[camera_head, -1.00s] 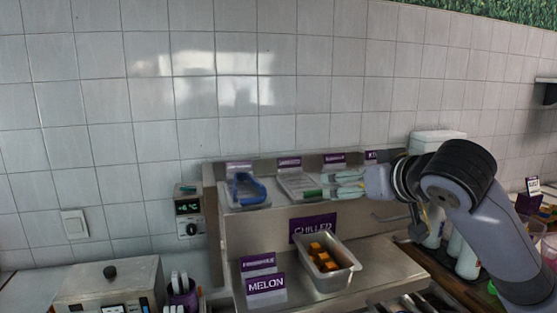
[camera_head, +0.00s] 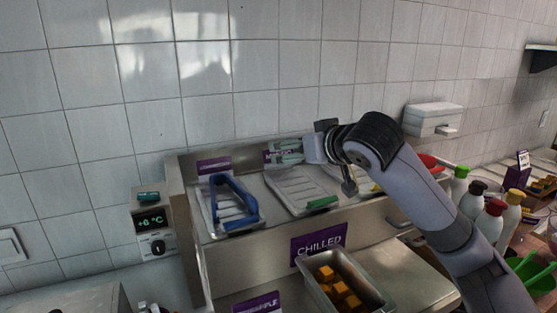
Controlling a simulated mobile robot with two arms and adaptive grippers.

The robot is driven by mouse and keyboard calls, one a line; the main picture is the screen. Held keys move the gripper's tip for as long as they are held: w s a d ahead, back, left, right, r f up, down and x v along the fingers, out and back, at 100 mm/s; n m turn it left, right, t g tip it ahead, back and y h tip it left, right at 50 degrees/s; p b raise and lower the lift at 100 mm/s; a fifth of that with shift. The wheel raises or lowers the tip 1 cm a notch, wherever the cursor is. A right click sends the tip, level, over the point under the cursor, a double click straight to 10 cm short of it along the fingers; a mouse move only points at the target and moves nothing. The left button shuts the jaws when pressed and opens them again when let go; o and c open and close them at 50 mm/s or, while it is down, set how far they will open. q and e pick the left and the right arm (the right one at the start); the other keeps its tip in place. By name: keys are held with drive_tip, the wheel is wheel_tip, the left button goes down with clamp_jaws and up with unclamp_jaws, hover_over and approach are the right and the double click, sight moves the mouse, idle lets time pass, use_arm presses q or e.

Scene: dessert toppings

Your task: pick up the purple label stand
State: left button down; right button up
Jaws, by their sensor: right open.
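My right gripper (camera_head: 285,151) reaches in from the right over the back of the chilled counter, with its pale fingers pointing left. It is open. A purple label stand (camera_head: 269,160) stands behind the middle tray, right at the fingers, which hide much of it. I cannot tell whether the fingers are around it or in front of it. Another purple label stand (camera_head: 214,166) stands at the back left, apart from the gripper. A purple CHILLED sign (camera_head: 319,242) is on the counter front, and another purple label (camera_head: 257,304) is cut off below. My left gripper is out of view.
A tray with a blue-handled tool (camera_head: 247,206) is at left. The middle tray (camera_head: 290,191) holds a green-handled tool (camera_head: 322,202). A metal pan (camera_head: 315,283) with orange cubes sits below. Several bottles (camera_head: 490,220) stand at right, beyond my arm.

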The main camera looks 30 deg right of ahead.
drive_tip(key=p+x, duration=0.1)
drive_tip(key=x, duration=0.4)
drive_tip(key=shift+w+f, duration=0.1)
drive_tip(key=shift+w, duration=0.3)
drive_tip(key=shift+w+f+p, duration=0.25)
drive_tip(key=shift+w+p, duration=0.05)
drive_tip(key=shift+w, duration=0.4)
drive_tip(key=p+x, duration=0.2)
drive_tip(key=x, duration=0.2)
drive_tip(key=shift+w+f+p, duration=0.3)
drive_tip(key=shift+p, duration=0.1)
drive_tip(key=shift+s, duration=0.1)
drive_tip(key=shift+c, duration=1.2)
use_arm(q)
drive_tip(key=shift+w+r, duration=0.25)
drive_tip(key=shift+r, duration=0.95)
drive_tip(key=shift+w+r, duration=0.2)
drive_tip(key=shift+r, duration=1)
use_arm(e)
drive_tip(key=c, duration=1)
drive_tip(key=shift+r, duration=0.15)
drive_tip(key=shift+c, duration=0.2)
use_arm(q)
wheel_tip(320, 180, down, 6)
drive_tip(key=b, duration=0.6)
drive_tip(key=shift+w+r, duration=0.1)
use_arm(e)
wheel_tip(320, 180, up, 17)
